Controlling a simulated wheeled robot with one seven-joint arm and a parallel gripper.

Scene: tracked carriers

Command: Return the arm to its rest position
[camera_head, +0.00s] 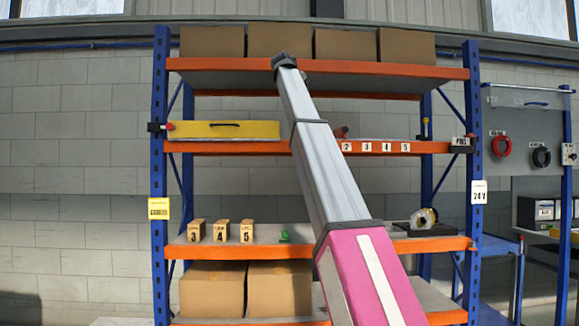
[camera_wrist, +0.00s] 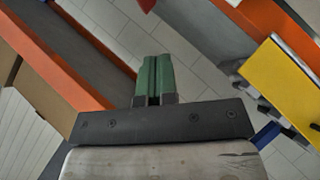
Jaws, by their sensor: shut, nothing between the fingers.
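My gripper (camera_wrist: 154,62) shows in the wrist view with its two green fingers together and nothing between them. The fingers point away from the wrist into free space, apart from the shelf parts around them. In the head view my pink and grey arm (camera_head: 322,155) reaches up and leftward across the rack, and its dark far end appears in front of the top shelf beam (camera_head: 405,69). The gripper fingers cannot be made out in the head view.
A blue-and-orange rack (camera_head: 160,120) fills the head view, with cardboard boxes (camera_head: 279,40) on top. A yellow panel (camera_head: 223,130) also shows at right in the wrist view (camera_wrist: 279,80). Small numbered boxes (camera_head: 221,231) and a tape dispenser (camera_head: 424,218) stand lower down.

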